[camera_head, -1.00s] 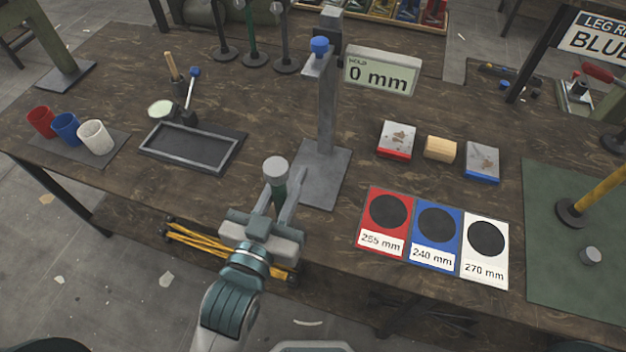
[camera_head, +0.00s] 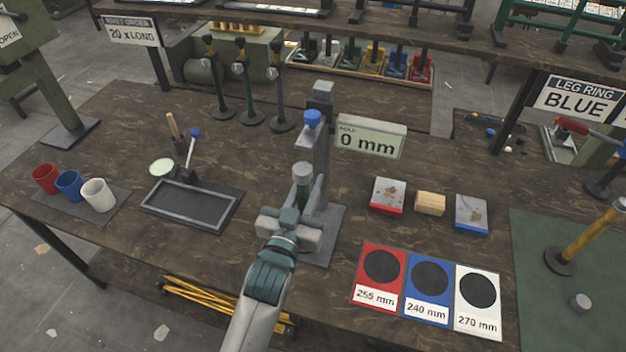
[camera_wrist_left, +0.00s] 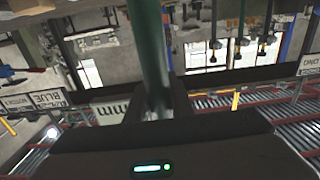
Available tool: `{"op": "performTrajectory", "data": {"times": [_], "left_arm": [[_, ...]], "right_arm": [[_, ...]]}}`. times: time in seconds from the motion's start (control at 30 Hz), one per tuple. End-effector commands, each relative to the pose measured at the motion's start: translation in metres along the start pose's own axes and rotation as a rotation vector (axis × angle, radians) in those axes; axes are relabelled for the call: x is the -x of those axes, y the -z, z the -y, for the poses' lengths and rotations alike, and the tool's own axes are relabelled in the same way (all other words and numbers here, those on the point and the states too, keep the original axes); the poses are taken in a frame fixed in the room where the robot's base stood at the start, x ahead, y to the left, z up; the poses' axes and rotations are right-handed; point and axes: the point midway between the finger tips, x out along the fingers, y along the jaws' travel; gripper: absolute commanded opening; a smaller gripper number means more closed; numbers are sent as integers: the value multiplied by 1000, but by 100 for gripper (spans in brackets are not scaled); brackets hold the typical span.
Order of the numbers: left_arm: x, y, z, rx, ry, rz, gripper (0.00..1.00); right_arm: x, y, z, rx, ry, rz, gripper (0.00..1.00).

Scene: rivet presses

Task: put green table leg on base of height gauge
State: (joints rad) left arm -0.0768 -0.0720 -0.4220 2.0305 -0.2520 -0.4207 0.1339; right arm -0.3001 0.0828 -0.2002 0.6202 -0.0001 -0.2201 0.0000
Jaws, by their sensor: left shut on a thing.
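My left gripper (camera_head: 302,196) is shut on the green table leg (camera_head: 302,188), which stands upright with a grey cap on top. The leg also shows as a dark green bar in the left wrist view (camera_wrist_left: 150,45). The height gauge (camera_head: 321,155) has a grey column, a blue knob and a display (camera_head: 370,137) reading 0 mm. Its flat grey base (camera_head: 325,245) is partly covered by my gripper. The leg is in front of the column, over the base in this view. Its lower end is hidden, so I cannot tell whether it touches the base. My right gripper is not in view.
An empty dark tray (camera_head: 192,205) and red, blue and white cups (camera_head: 98,195) stand left. Red, blue and white labelled cards (camera_head: 428,288) and small blocks (camera_head: 430,203) lie right. A green mat (camera_head: 540,270) bears a yellow leg (camera_head: 590,235). Several upright posts stand behind.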

Motion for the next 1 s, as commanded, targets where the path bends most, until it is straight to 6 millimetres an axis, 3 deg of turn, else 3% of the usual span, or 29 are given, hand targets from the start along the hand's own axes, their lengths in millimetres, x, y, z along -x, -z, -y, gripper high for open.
{"op": "performTrajectory", "data": {"times": [0.1,0.23,0.63,1.0], "left_arm": [[-19,3,0,0,1,-1,0],[-29,2,0,-1,0,-3,0],[-30,-2,0,0,0,0,0],[-30,-34,0,0,1,0,0]], "right_arm": [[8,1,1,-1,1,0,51],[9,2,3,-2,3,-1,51],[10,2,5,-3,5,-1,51],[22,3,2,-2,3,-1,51]]}}
